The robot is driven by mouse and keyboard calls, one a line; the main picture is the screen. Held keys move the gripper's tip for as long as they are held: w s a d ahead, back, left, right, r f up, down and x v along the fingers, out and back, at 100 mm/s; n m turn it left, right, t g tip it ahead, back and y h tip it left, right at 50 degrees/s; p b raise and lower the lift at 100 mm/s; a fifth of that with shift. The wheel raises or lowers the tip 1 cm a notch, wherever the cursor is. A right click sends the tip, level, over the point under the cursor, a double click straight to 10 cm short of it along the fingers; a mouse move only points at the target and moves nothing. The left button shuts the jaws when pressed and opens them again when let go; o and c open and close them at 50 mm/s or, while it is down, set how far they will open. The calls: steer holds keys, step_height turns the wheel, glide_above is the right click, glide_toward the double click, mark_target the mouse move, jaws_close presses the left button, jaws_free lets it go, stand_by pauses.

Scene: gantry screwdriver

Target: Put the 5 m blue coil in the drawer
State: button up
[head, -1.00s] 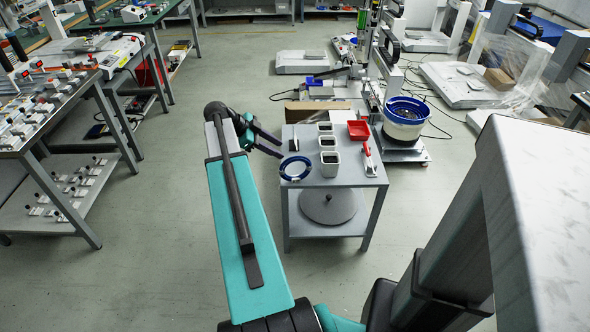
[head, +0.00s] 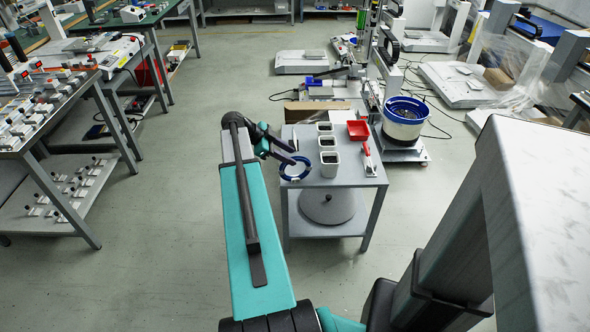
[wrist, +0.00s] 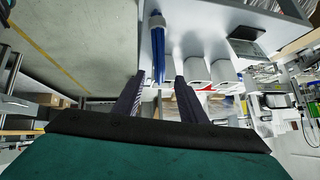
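The blue coil (head: 287,174) lies at the left front of the small grey cart top, its ring partly overlapped by my gripper in the head view. In the wrist view the blue coil (wrist: 160,48) shows nearly edge-on, beyond and between the fingers, with a pale band at one end. My gripper (head: 290,154) is at the cart's left edge, over or beside the far side of the coil; I cannot tell if it touches. In the wrist view my gripper (wrist: 160,92) has its two dark fingers apart with nothing clearly held. I cannot make out a drawer.
The cart top (head: 346,178) also bears several pale square cups (head: 329,164), a red tray (head: 358,130) and a red-handled tool (head: 368,160). A round grey disc (head: 327,207) lies on its lower shelf. A blue-rimmed bowl (head: 405,110) stands behind right. Floor left of the cart is clear.

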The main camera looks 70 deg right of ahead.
mark_target(297, 159)
steer(key=shift+x, duration=2.25)
jaws_close()
